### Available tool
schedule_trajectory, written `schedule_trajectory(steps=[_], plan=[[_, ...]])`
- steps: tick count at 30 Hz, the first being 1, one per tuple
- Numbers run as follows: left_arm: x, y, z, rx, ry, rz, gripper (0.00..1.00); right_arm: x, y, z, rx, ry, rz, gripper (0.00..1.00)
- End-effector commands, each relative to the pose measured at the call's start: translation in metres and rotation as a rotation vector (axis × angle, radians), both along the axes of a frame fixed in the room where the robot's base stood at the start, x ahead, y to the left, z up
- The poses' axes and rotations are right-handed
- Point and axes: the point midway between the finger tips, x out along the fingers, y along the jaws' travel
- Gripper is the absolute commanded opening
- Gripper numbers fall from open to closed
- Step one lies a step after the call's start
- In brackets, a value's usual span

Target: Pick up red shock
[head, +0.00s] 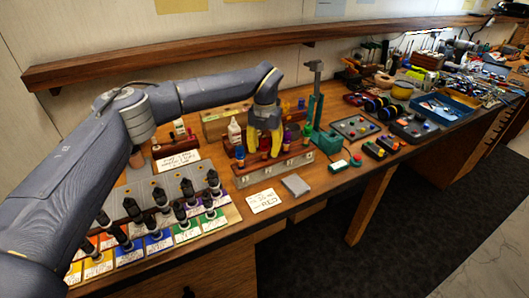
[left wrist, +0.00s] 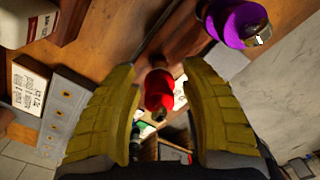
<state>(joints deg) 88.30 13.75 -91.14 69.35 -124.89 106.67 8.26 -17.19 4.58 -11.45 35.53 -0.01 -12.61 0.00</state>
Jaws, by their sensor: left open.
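My left gripper (head: 264,146), with yellow fingers, points down over the wooden shock rack (head: 275,172) in the head view. In the left wrist view its fingers (left wrist: 159,72) are open, one on each side of the red shock (left wrist: 158,90). The red shock lies in the gap between them, and I cannot tell whether either finger touches it. In the head view the gripper mostly hides the red shock. A purple shock (head: 307,131) stands to the right, and it also shows in the left wrist view (left wrist: 240,24). My right gripper is not in view.
A blue shock (head: 240,154) stands at the rack's left end. A white card reading RED (head: 265,201) and a grey block (head: 296,185) lie in front.

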Motion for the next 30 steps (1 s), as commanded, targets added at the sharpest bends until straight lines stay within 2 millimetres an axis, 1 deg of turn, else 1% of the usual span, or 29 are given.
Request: schedule_trajectory(steps=[1, 6, 13, 14, 26, 30], plan=[[-0.001, 0.001, -0.008, 0.0, 0.003, 0.0, 0.45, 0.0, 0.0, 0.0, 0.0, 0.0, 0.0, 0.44], [0.0, 0.0, -0.024, -0.001, 0.001, 0.0, 0.45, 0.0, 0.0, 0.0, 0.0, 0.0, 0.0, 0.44], [0.0, 0.001, -0.026, 0.0, -0.001, 0.001, 0.45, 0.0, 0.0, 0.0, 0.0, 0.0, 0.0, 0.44], [0.0, 0.001, -0.026, 0.0, -0.001, 0.001, 0.47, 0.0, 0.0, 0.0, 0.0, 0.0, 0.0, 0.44], [0.0, 0.001, -0.026, 0.0, -0.001, 0.001, 0.01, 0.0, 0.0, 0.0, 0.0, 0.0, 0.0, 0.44], [0.0, 0.001, -0.026, 0.0, -0.001, 0.0, 0.0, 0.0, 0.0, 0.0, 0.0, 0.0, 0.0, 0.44]])
